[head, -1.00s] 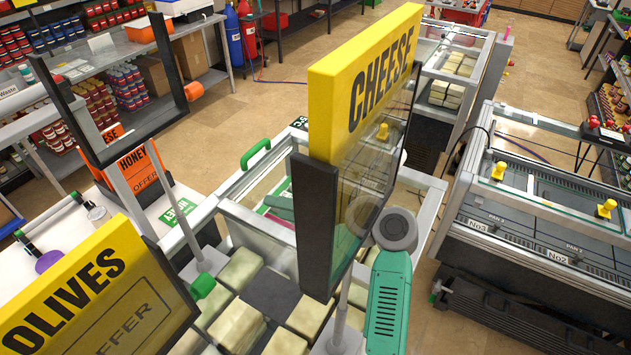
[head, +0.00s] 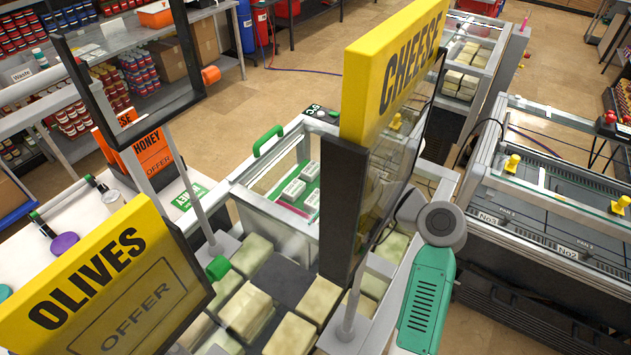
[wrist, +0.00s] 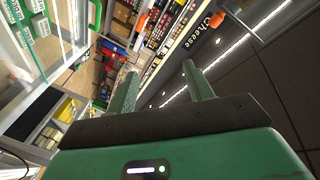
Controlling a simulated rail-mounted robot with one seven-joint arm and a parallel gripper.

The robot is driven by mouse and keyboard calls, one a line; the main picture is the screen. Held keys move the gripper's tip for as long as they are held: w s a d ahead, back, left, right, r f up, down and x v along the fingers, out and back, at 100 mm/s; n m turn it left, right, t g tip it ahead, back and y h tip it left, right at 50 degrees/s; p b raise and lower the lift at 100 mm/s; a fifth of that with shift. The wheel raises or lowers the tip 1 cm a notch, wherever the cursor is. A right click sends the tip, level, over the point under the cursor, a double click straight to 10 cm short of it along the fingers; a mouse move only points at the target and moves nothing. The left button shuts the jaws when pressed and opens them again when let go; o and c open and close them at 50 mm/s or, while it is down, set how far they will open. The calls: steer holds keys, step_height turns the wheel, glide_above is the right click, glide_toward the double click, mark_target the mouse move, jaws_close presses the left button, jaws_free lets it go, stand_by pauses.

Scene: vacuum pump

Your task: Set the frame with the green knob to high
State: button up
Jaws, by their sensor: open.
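The frame with the green knob carries the yellow OLIVES sign (head: 110,270), at the lower left of the head view. Its green knob (head: 218,268) sticks out at the frame's right side, above the cheese blocks. The lower part of its stand is out of view. My gripper (wrist: 163,80) is open and empty in the wrist view, with its two green fingers apart. It points toward far shelving and a dark surface, and the knob does not show there. In the head view only my green arm link shows, right of the CHEESE sign; the fingers are hidden.
The tall CHEESE frame (head: 345,200) stands between my arm and the OLIVES frame. A black frame with an orange knob (head: 211,75) stands at upper left. The glass-sided case (head: 240,207) with cheese blocks lies below. Another cabinet (head: 545,225) is at right.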

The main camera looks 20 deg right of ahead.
steer(key=n+g+y+b, duration=0.2)
steer(key=g+y+b, duration=0.7)
steer(key=g+b, duration=0.5)
glide_toward(210, 269)
steer(key=w+a+f, duration=0.2)
steer(key=shift+a+f, duration=0.15)
steer(key=shift+f, duration=0.2)
steer(key=shift+g, duration=0.4)
steer(key=a, duration=0.5)
steer(key=a+f, duration=0.1)
steer(key=a, duration=0.2)
steer(key=shift+w+p, duration=0.15)
steer(key=shift+p, duration=0.2)
